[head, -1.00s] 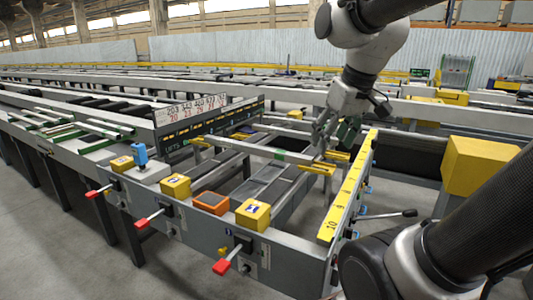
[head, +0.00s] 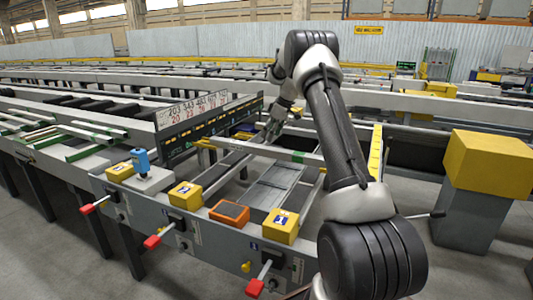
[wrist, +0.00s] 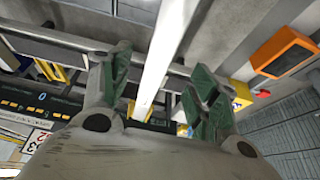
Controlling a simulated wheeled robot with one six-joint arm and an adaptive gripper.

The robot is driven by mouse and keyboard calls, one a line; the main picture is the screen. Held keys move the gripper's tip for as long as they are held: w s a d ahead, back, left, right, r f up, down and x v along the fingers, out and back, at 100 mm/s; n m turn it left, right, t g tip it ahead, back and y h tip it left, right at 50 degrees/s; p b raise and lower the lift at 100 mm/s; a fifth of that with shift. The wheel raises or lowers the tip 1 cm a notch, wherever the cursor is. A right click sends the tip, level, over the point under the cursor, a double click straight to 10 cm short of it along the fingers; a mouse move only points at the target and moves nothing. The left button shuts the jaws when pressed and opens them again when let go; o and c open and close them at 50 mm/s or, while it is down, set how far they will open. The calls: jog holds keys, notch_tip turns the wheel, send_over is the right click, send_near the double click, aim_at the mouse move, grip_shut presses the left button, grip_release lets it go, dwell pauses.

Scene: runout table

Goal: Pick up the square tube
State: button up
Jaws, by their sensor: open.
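The square tube, a long pale bar (head: 290,154), lies across the yellow-ended supports of the runout table (head: 205,238) in the head view. In the wrist view the tube (wrist: 168,50) runs between my two green-padded fingers. My gripper (head: 271,131) is near the middle of the tube in the head view, with its fingers partly lost against the dark background. In the wrist view my gripper (wrist: 160,90) is open, with space between each finger and the tube. I cannot tell how far the fingertips are above it.
A numbered dark panel (head: 210,130) stands close to the tube's left end. A yellow-marked rail (head: 376,152) is at its right. Yellow boxes (head: 281,225), an orange tray (head: 229,213) and red-handled levers (head: 153,241) line the front. A yellow block (head: 490,164) on a grey post stands right.

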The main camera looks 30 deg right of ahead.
aim_at(267, 147)
jog(key=x, duration=0.8)
jog(key=shift+s+d+f, duration=0.2)
jog(key=shift+s+d, duration=0.1)
jog(key=shift+r, duration=0.1)
grip_shut()
